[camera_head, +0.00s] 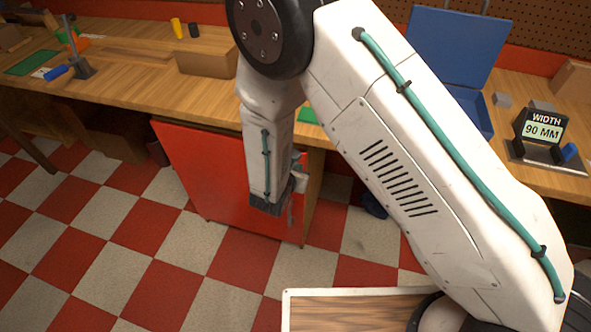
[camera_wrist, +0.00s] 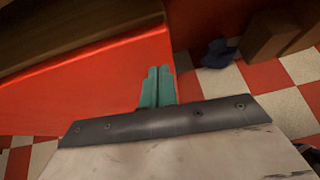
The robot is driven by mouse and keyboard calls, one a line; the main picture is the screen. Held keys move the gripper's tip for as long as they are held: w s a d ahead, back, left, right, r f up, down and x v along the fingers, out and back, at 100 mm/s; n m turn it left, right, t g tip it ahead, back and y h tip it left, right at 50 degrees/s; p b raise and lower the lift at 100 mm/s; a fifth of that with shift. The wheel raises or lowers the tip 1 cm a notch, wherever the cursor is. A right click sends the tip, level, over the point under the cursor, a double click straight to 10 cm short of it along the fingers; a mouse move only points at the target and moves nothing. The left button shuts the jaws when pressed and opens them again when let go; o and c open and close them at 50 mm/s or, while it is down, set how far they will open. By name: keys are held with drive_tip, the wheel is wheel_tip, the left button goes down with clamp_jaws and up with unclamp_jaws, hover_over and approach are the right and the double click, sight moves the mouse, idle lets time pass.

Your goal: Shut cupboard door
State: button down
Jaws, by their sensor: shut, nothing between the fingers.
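The red cupboard door (camera_head: 195,165) is under the wooden bench, partly hidden by my arm. It looks nearly parallel to the bench front; I cannot tell if a small gap remains at its edge. In the wrist view the red door (camera_wrist: 70,95) fills the left side, and its edge runs down just beside the fingers. My gripper (camera_head: 291,212) is low in front of the door near its right edge. In the wrist view its two teal fingers (camera_wrist: 157,85) are together with nothing between them. I cannot tell if they touch the door.
The wooden bench (camera_head: 130,95) runs above the cupboard. It carries a cardboard box (camera_head: 206,63), an open blue case (camera_head: 455,45) and a width display (camera_head: 540,128). A blue item (camera_wrist: 218,53) lies on the checkered floor right of the door. The floor at left is clear.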

drive_tip(key=s+f+v, duration=0.1)
drive_tip(key=v, duration=1.2)
drive_tip(key=shift+s+d+f, duration=0.2)
drive_tip(key=shift+s, duration=0.1)
drive_tip(key=s+d+r+m+g+h, duration=0.3)
drive_tip(key=d+r+m+g, duration=0.2)
drive_tip(key=d+r+m, duration=0.35)
drive_tip(key=s+d+r+m+g+h, duration=0.2)
drive_tip(key=s+d+r+m+g, duration=0.25)
drive_tip(key=d+r+m, duration=0.45)
drive_tip(key=s+d+r+m+y, duration=0.9)
drive_tip(key=s+d+r+m, duration=0.2)
drive_tip(key=r+m, duration=0.3)
drive_tip(key=shift+d+r, duration=0.7)
drive_tip(key=shift+r, duration=0.15)
